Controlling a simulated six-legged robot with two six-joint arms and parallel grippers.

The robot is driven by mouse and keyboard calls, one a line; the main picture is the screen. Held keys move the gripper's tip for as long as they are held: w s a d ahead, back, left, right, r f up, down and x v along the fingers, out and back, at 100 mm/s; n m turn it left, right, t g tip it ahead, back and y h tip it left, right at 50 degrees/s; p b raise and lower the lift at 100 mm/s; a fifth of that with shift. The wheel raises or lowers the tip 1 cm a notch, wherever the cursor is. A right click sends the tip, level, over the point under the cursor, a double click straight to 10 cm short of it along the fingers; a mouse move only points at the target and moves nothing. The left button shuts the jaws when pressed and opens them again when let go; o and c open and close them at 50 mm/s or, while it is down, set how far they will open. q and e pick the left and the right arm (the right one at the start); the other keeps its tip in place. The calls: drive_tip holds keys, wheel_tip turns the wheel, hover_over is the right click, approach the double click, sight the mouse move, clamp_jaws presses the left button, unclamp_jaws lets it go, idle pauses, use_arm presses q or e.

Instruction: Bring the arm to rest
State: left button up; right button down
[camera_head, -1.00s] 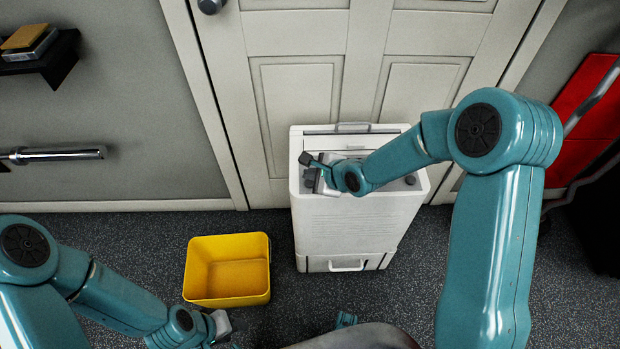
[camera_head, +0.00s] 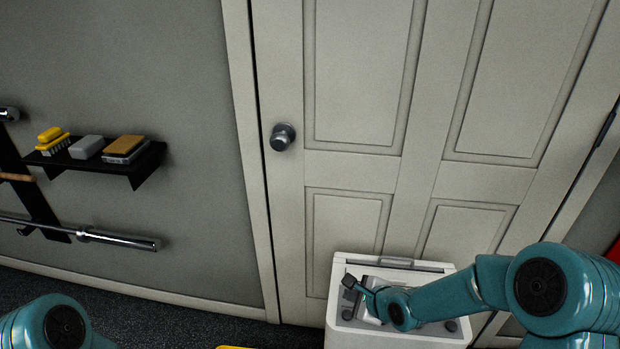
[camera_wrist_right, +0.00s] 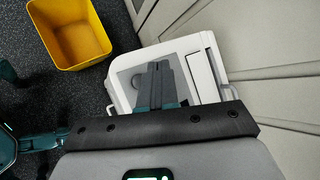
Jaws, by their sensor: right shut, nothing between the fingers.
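My right arm (camera_head: 455,296) reaches in from the right in the head view. Its gripper (camera_head: 352,285) is over the top of a white boxy appliance (camera_head: 395,338) that stands in front of a door. In the right wrist view the gripper's fingers (camera_wrist_right: 157,84) are together, with nothing between them, above the appliance's top (camera_wrist_right: 183,48). I cannot tell how high above it they are. Only a rounded joint of my left arm (camera_head: 60,325) shows at the lower left of the head view. My left gripper is out of the picture.
A yellow bin (camera_wrist_right: 80,35) stands on the dark floor beside the appliance. A closed pale door (camera_head: 365,90) with a round knob (camera_head: 283,137) is behind. A black wall shelf (camera_head: 140,165) holds several small items. A metal bar (camera_head: 115,239) is on the left wall.

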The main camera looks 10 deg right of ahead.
drive_tip(key=s+a+f+n+g+p, duration=0.1)
drive_tip(key=s+f+n+g+p, duration=0.1)
drive_tip(key=s+n, duration=0.4)
drive_tip(key=s+a+f+n+g+p, duration=0.1)
drive_tip(key=s+a+n+g+p, duration=0.1)
drive_tip(key=s+n, duration=0.5)
drive_tip(key=s+a+f+n+g+p, duration=0.1)
drive_tip(key=s+n+g+p, duration=0.3)
drive_tip(key=s, duration=0.9)
drive_tip(key=f+n+p, duration=0.1)
drive_tip(key=n, duration=0.1)
drive_tip(key=shift+s+a+f+n+p, duration=0.2)
drive_tip(key=shift+a+f+n+p, duration=0.05)
drive_tip(key=shift+f+n+p, duration=0.15)
